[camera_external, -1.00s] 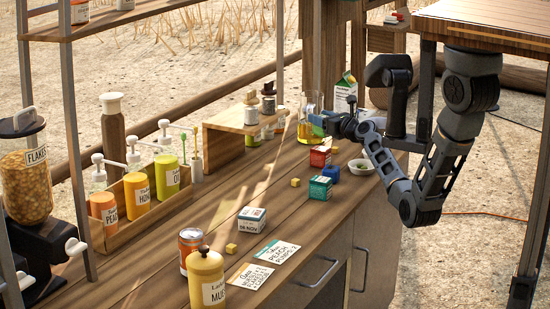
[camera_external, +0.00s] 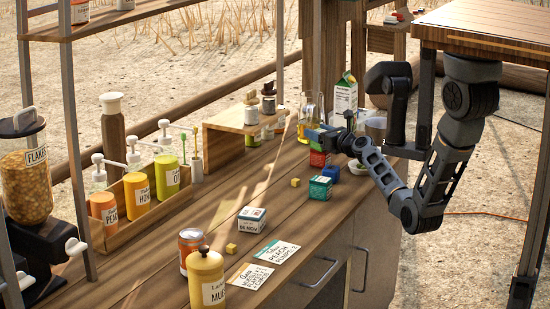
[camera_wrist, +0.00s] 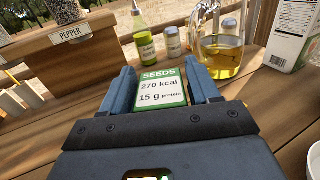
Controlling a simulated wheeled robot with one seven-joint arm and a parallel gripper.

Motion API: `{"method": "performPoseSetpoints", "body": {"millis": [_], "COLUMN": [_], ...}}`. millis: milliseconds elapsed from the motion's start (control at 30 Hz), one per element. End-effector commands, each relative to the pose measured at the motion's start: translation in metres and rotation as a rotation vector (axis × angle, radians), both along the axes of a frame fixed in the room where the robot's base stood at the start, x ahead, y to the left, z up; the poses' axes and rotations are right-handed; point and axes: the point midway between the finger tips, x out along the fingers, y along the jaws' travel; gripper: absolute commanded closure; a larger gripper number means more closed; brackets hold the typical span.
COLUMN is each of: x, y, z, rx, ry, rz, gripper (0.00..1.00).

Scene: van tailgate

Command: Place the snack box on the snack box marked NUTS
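A green-and-white snack box marked SEEDS (camera_wrist: 160,90) is between the two blue fingers of my gripper (camera_wrist: 164,88) in the wrist view, and both fingers close on its sides. In the external view my gripper (camera_external: 318,137) is low over the counter, and a little of the green box (camera_external: 316,146) shows under the fingers. Directly below is a red snack box (camera_external: 319,158); I cannot tell whether the two touch. A teal snack box (camera_external: 320,188) stands nearer the front. No NUTS marking is readable on any box.
A blue cube (camera_external: 331,173) and a yellow cube (camera_external: 295,183) lie close by. An oil jug (camera_external: 310,115), a carton (camera_external: 345,97) and a white bowl (camera_external: 357,167) stand around my gripper. Another small box (camera_external: 251,220) stands further forward on the counter.

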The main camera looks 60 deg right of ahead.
Motion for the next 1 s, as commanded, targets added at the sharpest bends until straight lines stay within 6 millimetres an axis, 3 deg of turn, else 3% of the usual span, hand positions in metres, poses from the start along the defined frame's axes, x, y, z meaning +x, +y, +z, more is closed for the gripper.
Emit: {"method": "performPoseSetpoints", "body": {"millis": [133, 467, 667, 1000], "x": [0.000, -0.001, -0.027, -0.089], "y": [0.000, 0.000, 0.011, 0.037], "z": [0.000, 0.005, 0.002, 0.002], "rx": [0.000, 0.000, 0.002, 0.000], "ry": [0.000, 0.000, 0.001, 0.002], "rz": [0.000, -0.001, -0.001, 0.000], "gripper": [0.24, 0.24, 0.24, 0.24]}}
